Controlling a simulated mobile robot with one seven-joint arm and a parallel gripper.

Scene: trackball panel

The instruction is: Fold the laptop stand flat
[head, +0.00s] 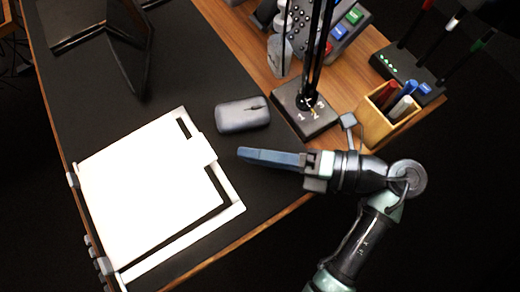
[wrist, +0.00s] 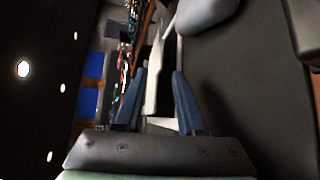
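The laptop stand (head: 150,185) is white and lies at the desk's left front in the head view. Its broad plate has a tab on the right side, with a base frame (head: 230,208) showing beyond it. In the wrist view the plate (wrist: 155,75) is seen nearly edge-on, and a dark gap separates it from the base, so it looks raised; the exact angle is unclear. My gripper (head: 243,154) is right of the stand, pointing left towards the tab and apart from it. In the wrist view its blue fingers (wrist: 159,75) are spread with nothing held between them.
A grey mouse (head: 242,115) lies just behind my fingertips. A dark post base (head: 305,118) and a wooden pen holder (head: 372,128) stand right of it. Dark panels (head: 125,55) stand at the back left. The black mat between stand and gripper is clear.

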